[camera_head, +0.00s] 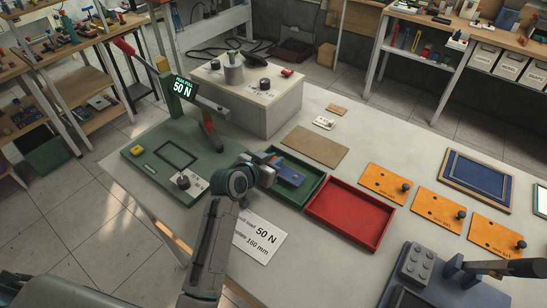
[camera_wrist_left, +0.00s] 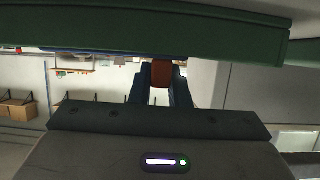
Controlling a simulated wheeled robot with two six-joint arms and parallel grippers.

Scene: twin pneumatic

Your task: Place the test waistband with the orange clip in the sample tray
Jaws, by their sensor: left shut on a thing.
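My left gripper (camera_head: 279,167) is shut at the near left part of a green tray (camera_head: 316,195), on a small orange piece (camera_wrist_left: 162,75) seen between its fingers in the left wrist view. The piece looks like the orange clip. A flat blue piece (camera_head: 291,179) shows just beyond the fingers, over the green tray; I cannot tell whether it is the waistband or whether it touches the tray floor. A green edge (camera_wrist_left: 150,40) spans the left wrist view close to the fingers. My right gripper is not in view.
An empty red tray (camera_head: 350,213) stands right of the green tray. Several orange plates with black knobs (camera_head: 384,182) lie at right. A grey studded block (camera_head: 416,263) stands at front right.

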